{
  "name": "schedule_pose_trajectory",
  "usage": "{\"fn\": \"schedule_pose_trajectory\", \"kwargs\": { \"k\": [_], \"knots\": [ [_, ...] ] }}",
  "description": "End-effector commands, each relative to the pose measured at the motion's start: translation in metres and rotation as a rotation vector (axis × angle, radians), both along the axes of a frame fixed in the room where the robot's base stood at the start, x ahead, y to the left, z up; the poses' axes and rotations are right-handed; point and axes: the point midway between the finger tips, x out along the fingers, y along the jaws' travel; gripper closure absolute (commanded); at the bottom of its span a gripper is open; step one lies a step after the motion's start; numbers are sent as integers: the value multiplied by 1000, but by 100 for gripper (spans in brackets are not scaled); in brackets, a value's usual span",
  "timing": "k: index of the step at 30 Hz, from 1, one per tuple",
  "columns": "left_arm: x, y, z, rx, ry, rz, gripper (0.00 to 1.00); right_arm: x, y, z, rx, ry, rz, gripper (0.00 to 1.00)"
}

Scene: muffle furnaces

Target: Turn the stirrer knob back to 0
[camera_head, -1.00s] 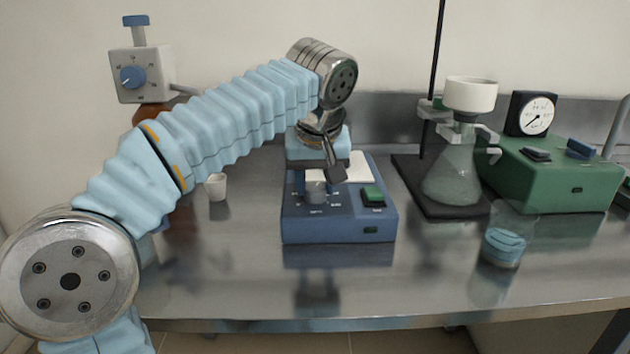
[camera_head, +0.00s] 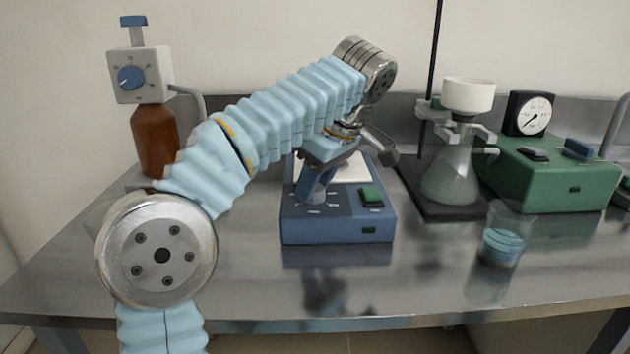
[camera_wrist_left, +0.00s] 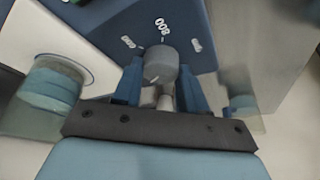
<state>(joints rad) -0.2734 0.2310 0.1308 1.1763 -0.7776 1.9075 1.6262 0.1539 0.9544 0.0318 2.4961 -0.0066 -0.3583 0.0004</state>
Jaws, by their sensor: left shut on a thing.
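The blue magnetic stirrer (camera_head: 340,228) stands on the steel bench in the middle of the head view, with a white top plate (camera_head: 352,172) and a green rocker switch (camera_head: 371,195). Its grey stirrer knob (camera_wrist_left: 160,64) shows in the left wrist view, with "800" and other printed marks around it. My left gripper (camera_head: 312,192) reaches down to the stirrer's front left. In the wrist view its two blue fingers (camera_wrist_left: 161,84) are on either side of the knob, shut on it. In the head view the gripper mostly hides the knob. My right gripper is not in view.
A beaker with blue-green liquid (camera_wrist_left: 52,88) stands on a white surface in the wrist view. A flask with a funnel (camera_head: 452,175), a green pump (camera_head: 555,175) and another beaker (camera_head: 503,240) stand to the right. A brown bottle (camera_head: 155,140) with a dosing head is left.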

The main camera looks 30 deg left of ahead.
Motion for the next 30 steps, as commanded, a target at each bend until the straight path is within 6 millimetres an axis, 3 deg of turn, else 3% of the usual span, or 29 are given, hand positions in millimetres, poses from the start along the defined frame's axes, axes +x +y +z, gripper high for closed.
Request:
{"fn": "schedule_pose_trajectory", "kwargs": {
  "k": [23,24,28,30],
  "knots": [
    [1,0,0,-2,-2,97,89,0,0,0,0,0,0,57],
    [1,0,0,-2,-2,97,52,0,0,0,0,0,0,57],
    [0,0,0,-1,-1,96,33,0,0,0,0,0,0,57],
    [0,0,0,-1,-1,96,33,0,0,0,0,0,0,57]
  ]
}}
